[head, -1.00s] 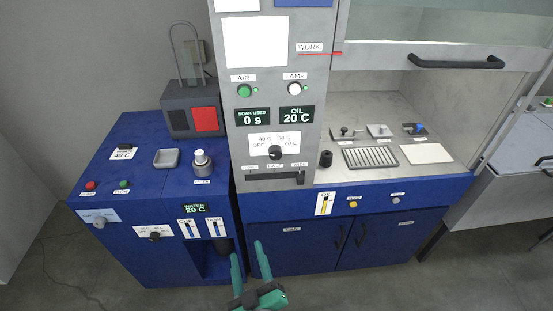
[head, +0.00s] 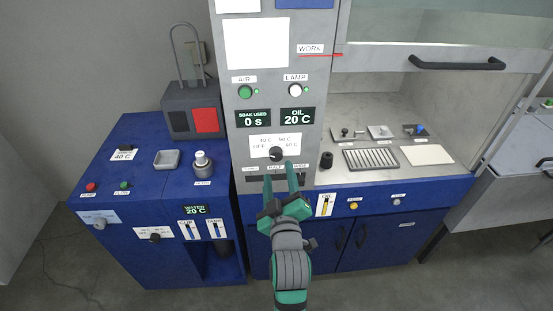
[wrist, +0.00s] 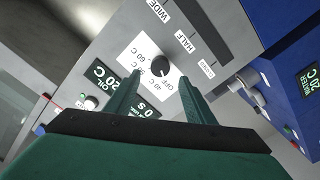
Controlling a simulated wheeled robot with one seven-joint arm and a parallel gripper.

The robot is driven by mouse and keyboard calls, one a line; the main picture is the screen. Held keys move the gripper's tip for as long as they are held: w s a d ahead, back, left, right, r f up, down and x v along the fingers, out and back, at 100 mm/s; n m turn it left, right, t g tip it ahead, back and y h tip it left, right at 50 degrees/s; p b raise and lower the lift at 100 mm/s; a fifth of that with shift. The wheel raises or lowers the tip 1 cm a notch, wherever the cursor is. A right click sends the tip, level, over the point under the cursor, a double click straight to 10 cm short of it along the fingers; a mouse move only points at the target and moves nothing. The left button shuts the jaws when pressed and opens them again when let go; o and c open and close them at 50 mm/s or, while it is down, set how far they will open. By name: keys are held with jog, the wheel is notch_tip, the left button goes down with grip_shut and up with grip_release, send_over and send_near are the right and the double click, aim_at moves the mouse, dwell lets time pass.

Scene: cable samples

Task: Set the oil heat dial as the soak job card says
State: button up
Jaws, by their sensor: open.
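The oil heat dial (head: 276,154) is a black knob on a white plate marked OFF, 40 C, 50 C and 60 C, on the grey column. It also shows in the wrist view (wrist: 160,67), where its pointer seems to be on the OFF side. The oil display (head: 297,117) reads 20 C. My gripper (head: 281,177) is open and empty, just below and in front of the dial. In the wrist view the fingertips (wrist: 160,80) are spread either side of the dial; I cannot tell whether they touch it. I cannot make out a soak job card with readable text.
Below the dial is a slot with a slider (head: 276,178) marked WIDE and HALF. The soak used display (head: 253,119) reads 0 s. Green air (head: 245,92) and white lamp (head: 295,90) buttons sit above. A blue water unit (head: 150,200) stands left, and a hood bench at right.

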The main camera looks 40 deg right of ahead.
aim_at(276, 157)
jog(key=x, duration=0.7)
jog(key=shift+w, duration=0.2)
jog(key=c, duration=1.1)
